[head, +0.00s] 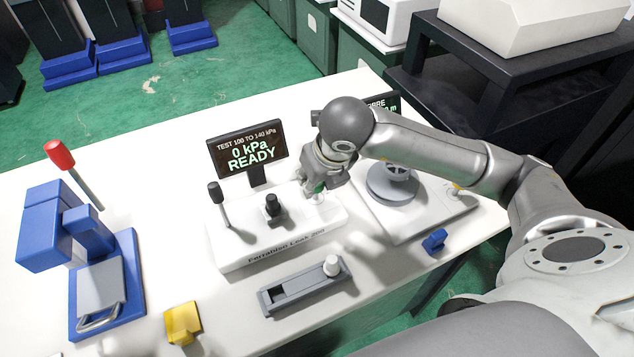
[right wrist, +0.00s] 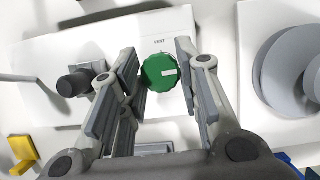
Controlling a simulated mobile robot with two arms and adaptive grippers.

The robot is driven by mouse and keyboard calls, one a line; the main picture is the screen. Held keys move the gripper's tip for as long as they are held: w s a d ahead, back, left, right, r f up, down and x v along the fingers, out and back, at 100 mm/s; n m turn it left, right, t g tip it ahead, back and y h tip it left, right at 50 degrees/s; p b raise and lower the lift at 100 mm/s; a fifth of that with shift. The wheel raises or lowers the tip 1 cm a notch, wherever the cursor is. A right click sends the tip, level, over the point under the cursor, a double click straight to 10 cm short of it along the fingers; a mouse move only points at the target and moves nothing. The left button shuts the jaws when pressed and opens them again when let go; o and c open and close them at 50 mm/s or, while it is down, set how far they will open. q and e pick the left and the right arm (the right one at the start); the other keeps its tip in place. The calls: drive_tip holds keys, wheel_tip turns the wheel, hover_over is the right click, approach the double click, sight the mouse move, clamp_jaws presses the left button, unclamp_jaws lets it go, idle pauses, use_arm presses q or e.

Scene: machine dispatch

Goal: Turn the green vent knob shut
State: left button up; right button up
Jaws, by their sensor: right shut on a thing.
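The green vent knob (right wrist: 163,73) is round, with a white mark, and sits on the white tester below a "VENT" label. My right gripper (right wrist: 155,60) is shut on it, with one finger on each side. In the head view my right gripper (head: 318,180) reaches down onto the right end of the white leak tester (head: 235,249), and the knob is mostly hidden there. The tester's screen (head: 247,150) reads "TEST 100 TO 140 kPa, 0 kPa READY". My left gripper is not in view.
The tester also has a black knob (head: 273,207) and a black-tipped lever (head: 219,200). A grey fixture with a white piece (head: 300,287) lies in front. A scale with a round plate (head: 392,185) stands right. A blue press (head: 60,230) stands left, with a yellow block (head: 183,323) near the front.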

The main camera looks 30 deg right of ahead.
drive_tip(key=shift+m, duration=0.3)
idle(0.4)
drive_tip(key=o, duration=1)
drive_tip(key=v, duration=1.2)
drive_tip(key=shift+a, duration=0.2)
